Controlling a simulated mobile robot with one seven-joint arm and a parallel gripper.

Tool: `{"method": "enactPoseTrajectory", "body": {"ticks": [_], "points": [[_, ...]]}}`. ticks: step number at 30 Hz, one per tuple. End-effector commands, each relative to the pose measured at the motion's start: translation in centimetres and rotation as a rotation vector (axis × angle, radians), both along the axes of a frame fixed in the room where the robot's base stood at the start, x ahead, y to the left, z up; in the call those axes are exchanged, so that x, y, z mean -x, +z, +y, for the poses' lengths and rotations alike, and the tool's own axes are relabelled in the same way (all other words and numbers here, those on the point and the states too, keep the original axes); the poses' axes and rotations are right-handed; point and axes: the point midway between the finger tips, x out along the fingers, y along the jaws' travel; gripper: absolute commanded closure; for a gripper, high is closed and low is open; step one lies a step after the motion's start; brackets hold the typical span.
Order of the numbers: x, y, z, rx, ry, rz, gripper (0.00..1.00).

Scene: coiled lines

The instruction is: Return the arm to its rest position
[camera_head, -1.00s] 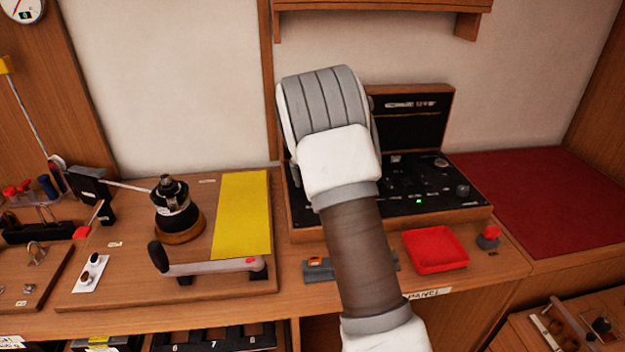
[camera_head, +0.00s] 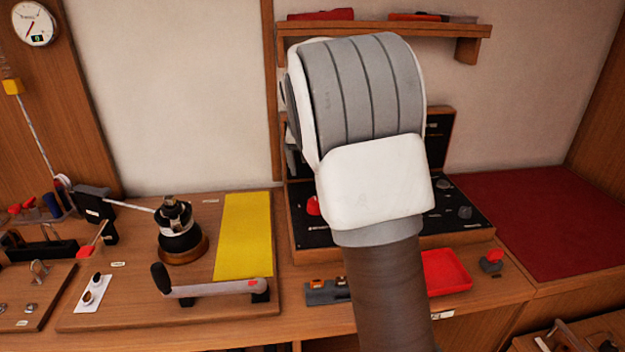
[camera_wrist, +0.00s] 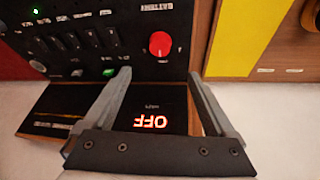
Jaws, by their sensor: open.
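My arm rises through the middle of the head view and hides much of the black control panel (camera_head: 461,222) behind it. My gripper is hidden behind the arm's grey and white joint in that view. In the wrist view my gripper (camera_wrist: 160,75) is open, its two fingers apart with nothing between them. Beyond the fingers the wrist view shows the panel with a red knob (camera_wrist: 160,43), a green switch and a lit display reading OFF, upside down. The fingers appear apart from the panel, though the exact gap is hard to tell.
A wooden shelf (camera_head: 375,29) hangs above the panel. A red tray (camera_head: 447,272) and a red button (camera_head: 492,260) are at the front right. A yellow sheet (camera_head: 243,235), a lever (camera_head: 215,288) and a black round device (camera_head: 180,235) are on the left board. The red mat (camera_head: 545,215) is bare.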

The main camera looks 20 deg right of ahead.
Motion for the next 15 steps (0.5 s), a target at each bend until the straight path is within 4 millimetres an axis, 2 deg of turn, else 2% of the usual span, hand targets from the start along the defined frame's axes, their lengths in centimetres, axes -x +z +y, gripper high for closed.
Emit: {"method": "enactPoseTrajectory", "body": {"ticks": [1, 6, 15], "points": [[0.2, 0.8, 0.2, 0.000, 0.001, -0.003, 0.10], [0.6, 1.7, 0.4, 0.000, 0.000, 0.000, 0.10], [0.7, 1.9, 0.4, 0.000, 0.000, -0.001, 0.10]]}}
